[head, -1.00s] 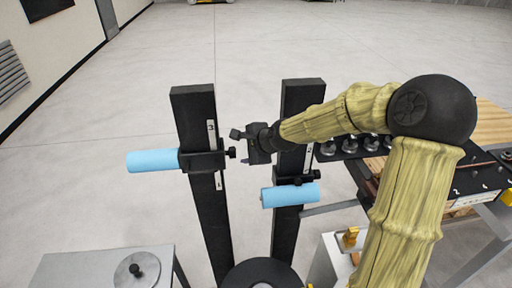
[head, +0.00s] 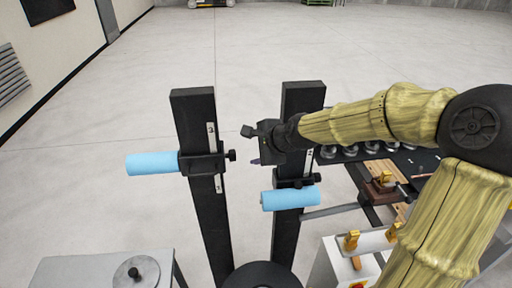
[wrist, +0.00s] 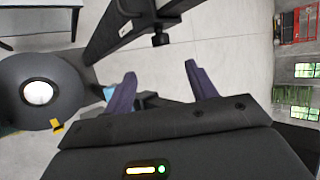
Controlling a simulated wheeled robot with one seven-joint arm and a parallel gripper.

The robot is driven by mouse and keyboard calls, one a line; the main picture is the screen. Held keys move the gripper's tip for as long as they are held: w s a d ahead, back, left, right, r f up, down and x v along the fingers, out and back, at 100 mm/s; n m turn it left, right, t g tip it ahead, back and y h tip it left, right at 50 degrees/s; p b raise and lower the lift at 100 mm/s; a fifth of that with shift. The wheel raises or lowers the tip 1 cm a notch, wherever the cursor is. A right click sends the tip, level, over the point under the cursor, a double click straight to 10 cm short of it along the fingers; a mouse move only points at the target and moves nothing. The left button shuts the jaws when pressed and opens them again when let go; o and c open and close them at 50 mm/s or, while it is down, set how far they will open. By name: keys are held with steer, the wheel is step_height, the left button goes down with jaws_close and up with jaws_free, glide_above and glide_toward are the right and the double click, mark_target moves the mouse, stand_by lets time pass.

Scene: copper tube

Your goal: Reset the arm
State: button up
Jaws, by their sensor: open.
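My gripper (head: 252,146) is in front of the right black post in the head view, a little above the blue cylinder on that post. In the wrist view its two dark purple fingers (wrist: 160,88) stand wide apart with nothing between them. My arm, in a yellowish ribbed cover, reaches in from the right. No copper tube can be made out in either view.
Two black posts, left (head: 195,115) and right (head: 303,98), carry blue cylinders, left (head: 153,163) and right (head: 291,199), on clamps with knobs. A grey table (head: 90,268) stands at the lower left. A workbench with fixtures (head: 385,180) is at the right. Open floor lies beyond.

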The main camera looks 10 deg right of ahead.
steer(key=s+d+f+n+g+h+b, duration=0.1)
steer(key=s+f+n+g+h+b, duration=0.2)
steer(key=s+f+n, duration=0.7)
steer(key=s+d+f+n+g+h+b, duration=0.2)
steer(key=s+d+f+n+b, duration=0.2)
steer(key=s+f, duration=0.4)
steer(key=s+d+n, duration=0.1)
steer(key=s+n, duration=0.1)
steer(key=s, duration=0.1)
steer(key=shift+d+f+g+b, duration=0.15)
steer(key=shift+d+g+b, duration=0.15)
steer(key=shift+d, duration=0.1)
steer(key=c, duration=0.5)
steer(key=shift+o, duration=0.2)
steer(key=shift+s, duration=0.1)
